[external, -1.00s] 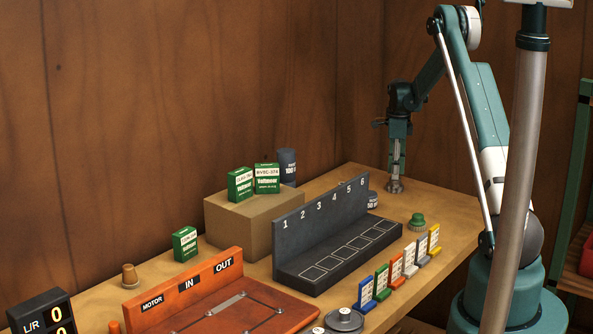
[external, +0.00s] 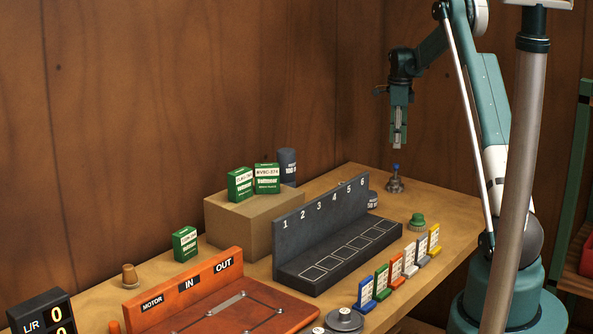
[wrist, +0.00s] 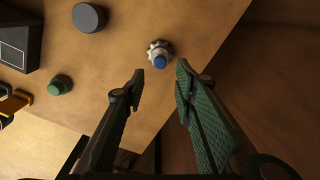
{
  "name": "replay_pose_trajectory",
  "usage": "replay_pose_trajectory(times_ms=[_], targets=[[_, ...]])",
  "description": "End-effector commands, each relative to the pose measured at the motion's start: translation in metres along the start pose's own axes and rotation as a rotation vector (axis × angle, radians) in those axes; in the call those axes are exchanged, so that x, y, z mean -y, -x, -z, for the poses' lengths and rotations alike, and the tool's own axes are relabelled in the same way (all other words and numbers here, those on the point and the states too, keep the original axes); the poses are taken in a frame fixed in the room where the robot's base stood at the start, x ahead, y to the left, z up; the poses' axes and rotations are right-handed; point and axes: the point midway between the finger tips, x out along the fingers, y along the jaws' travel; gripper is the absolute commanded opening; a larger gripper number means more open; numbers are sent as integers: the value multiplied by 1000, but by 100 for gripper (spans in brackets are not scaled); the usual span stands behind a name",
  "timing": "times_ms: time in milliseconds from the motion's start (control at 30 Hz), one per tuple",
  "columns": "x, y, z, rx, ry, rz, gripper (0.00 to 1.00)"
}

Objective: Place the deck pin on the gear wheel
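A grey toothed gear wheel (external: 394,187) stands on the bench at the far right end. A part with a blue tip, seemingly the deck pin (external: 396,168), stands upright on it. In the wrist view the blue tip (wrist: 159,62) lies over the near side of the gear wheel (wrist: 158,47). My gripper (external: 397,146) hangs above them, clear of both. In the wrist view its fingers (wrist: 160,77) are spread apart with nothing between them. The pin's lower part is hard to make out.
A green knobbed part (external: 417,222) stands nearer the front edge. A dark numbered rack (external: 318,242) and a dark cylinder (external: 373,200) stand to the left. Coloured tags (external: 397,266) line the front edge. Bench around the gear wheel is bare.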

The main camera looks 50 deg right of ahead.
Motion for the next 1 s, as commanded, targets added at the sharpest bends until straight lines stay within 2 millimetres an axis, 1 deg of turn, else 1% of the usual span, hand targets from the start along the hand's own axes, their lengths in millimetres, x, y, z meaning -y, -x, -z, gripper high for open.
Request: replay_pose_trajectory(times_ms=[833, 1000], targets=[[0, 2, 0, 0, 1, 0, 28], [-6, 9, -6, 2, 23, 5, 28]])
